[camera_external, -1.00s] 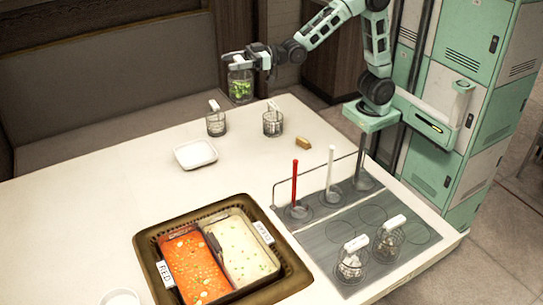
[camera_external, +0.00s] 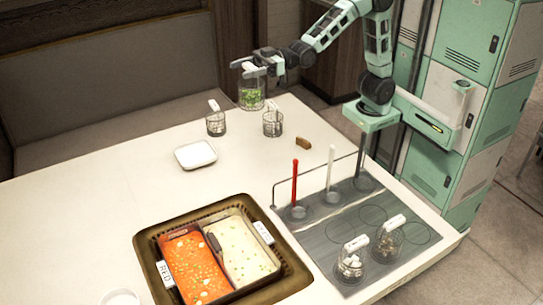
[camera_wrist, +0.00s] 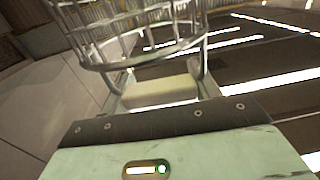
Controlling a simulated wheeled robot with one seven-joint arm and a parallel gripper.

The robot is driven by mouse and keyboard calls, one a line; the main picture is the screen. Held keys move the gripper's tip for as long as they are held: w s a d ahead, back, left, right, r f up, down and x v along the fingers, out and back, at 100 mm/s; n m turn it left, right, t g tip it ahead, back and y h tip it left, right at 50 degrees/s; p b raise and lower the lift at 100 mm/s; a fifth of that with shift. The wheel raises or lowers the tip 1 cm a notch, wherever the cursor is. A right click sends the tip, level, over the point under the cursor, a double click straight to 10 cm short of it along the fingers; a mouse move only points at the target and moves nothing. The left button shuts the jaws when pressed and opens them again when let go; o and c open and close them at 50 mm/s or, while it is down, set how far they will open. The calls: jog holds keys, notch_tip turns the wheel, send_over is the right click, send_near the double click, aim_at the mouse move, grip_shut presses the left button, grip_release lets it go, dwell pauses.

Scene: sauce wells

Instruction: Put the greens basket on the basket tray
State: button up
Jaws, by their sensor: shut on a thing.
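The greens basket (camera_external: 251,97), a wire basket with green leaves, hangs from my gripper (camera_external: 257,68) above the far part of the table. My gripper is shut on its pale handle (camera_wrist: 160,92); the basket's wire frame (camera_wrist: 135,30) fills the top of the wrist view. The basket tray, which I take to be the grey board (camera_external: 322,236) with ring marks, lies at the table's right side. Two wire baskets with pale contents, a front one (camera_external: 351,265) and a rear one (camera_external: 388,242), stand on its near right part. Several rings look empty.
Two wire baskets, left (camera_external: 215,125) and right (camera_external: 272,125), stand below the held one in the picture. A white dish (camera_external: 195,155) and a brown block (camera_external: 303,144) lie nearby. A red rod (camera_external: 294,183) and a white rod (camera_external: 331,168) stand along the board's back. A soup tray (camera_external: 150,243) sits in front.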

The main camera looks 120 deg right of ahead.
jog(key=s+a+n+g+y, duration=0.25)
jog(key=s+a+y, duration=0.2)
jog(key=a, duration=1.05)
jog(key=s+a+n+g+y, duration=0.1)
jog(key=s+a+n+y, duration=0.35)
jog(key=a, duration=1.05)
jog(key=s+a+n+g+y, duration=0.6)
jog(key=s+a+g+y, duration=0.15)
jog(key=s+a, duration=1.45)
notch_tip(320, 180, down, 28)
jog(key=shift+a, duration=0.2)
jog(key=shift+f+h+b, duration=0.1)
jog(key=shift+h+b, duration=0.15)
jog(key=shift+b, duration=0.05)
jog(key=o, duration=1.5)
